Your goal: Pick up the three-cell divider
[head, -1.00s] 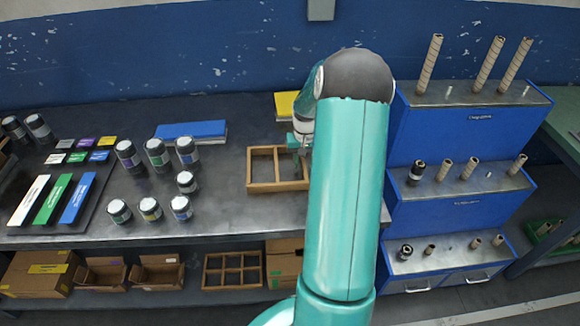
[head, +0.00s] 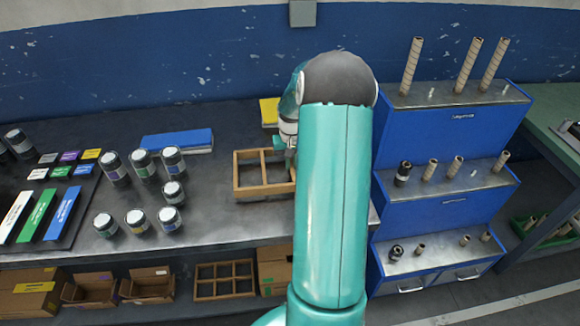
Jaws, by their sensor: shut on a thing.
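The three-cell divider (head: 236,176) is a light wooden frame on the dark workbench, left of my arm in the head view. Its left cell and part of its right side show; my arm hides its right end. My gripper (head: 290,160) is at the divider's upper right part and is shut on it. The fingertips are mostly hidden behind my arm. I cannot tell clearly whether the divider is clear of the bench top.
A blue box (head: 178,141) and a yellow item (head: 269,111) lie behind. A stepped blue rack (head: 445,145) with rolls stands to the right. Cardboard boxes (head: 90,288) sit below.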

